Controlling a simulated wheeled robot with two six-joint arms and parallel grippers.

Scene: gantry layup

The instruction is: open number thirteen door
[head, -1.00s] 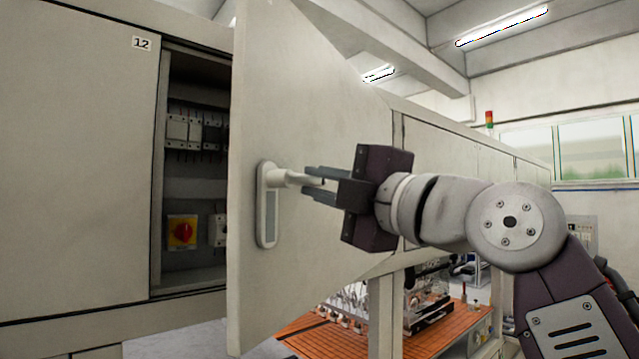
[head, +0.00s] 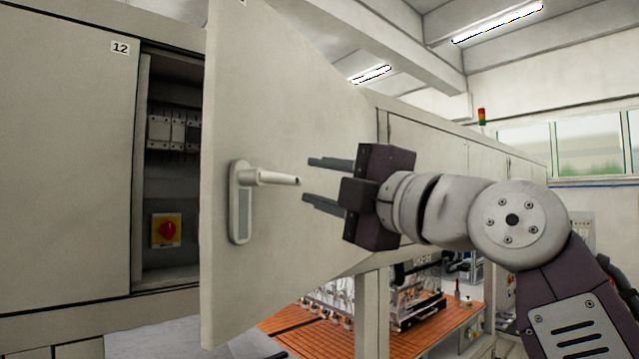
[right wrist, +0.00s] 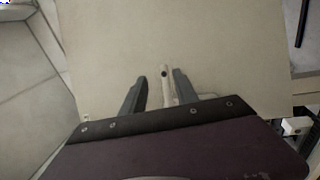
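The cabinet door (head: 290,120) stands swung open to the right of the door marked 12 (head: 65,150). Its own number is not readable here. Its lever handle (head: 268,177) sticks out level to the right from a pale plate. My right gripper (head: 312,180) is open and empty just right of the handle's end, apart from it in the head view. In the right wrist view the handle (right wrist: 165,85) shows between the two spread fingers (right wrist: 155,85), against the door panel (right wrist: 200,40). My left gripper is out of view.
The open cabinet (head: 170,170) holds breakers and a red rotary switch (head: 167,231) on a yellow plate. Behind the door stands a bench with an orange top (head: 310,338) and equipment. More closed cabinets (head: 430,145) run on to the right.

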